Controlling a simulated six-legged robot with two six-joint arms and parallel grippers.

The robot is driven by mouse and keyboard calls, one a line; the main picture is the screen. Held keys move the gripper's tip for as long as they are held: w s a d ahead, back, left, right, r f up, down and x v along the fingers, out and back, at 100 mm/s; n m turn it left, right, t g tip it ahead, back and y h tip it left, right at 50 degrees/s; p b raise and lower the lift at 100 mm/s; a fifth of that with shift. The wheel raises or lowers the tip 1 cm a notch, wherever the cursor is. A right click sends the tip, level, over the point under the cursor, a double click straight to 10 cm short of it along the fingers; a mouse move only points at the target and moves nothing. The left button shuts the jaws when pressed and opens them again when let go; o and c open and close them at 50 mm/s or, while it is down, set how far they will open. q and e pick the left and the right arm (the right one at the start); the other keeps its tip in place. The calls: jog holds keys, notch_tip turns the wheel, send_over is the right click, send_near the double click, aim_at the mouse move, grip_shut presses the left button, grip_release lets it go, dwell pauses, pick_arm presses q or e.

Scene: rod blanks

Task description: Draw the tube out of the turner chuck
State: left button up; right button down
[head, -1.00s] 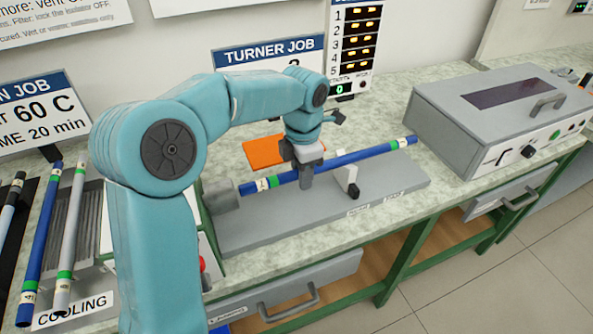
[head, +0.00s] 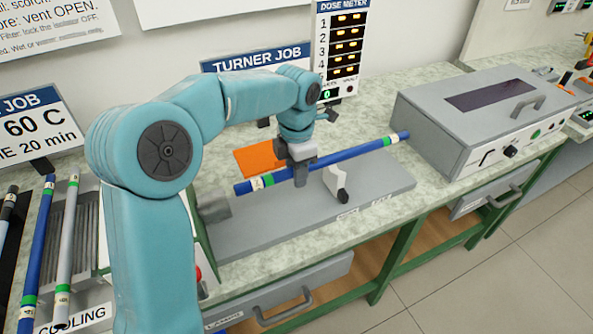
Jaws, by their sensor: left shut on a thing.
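The tube (head: 345,155) is blue with green bands and pale labels near its ends. My left gripper (head: 301,178) is shut around it, left of its middle. The tube slants up to the right in the picture. Its left end is clear of the grey chuck (head: 215,207), with a visible gap. The tube appears a little above the white rest (head: 334,179) with the black knob; whether they touch is hard to tell. The turner's grey bed (head: 270,228) lies below. My right gripper is not in view.
An orange plate (head: 258,160) lies behind the tube. A grey box with a handle (head: 480,105) stands near the tube's right end. A cooling rack (head: 88,240) with several rods is at left. Signs and a dose meter (head: 343,45) stand behind.

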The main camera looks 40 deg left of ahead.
pick_arm(q)
jog(key=shift+r+p, duration=2.5)
jog(key=shift+r, duration=0.8)
jog(key=shift+f, duration=0.1)
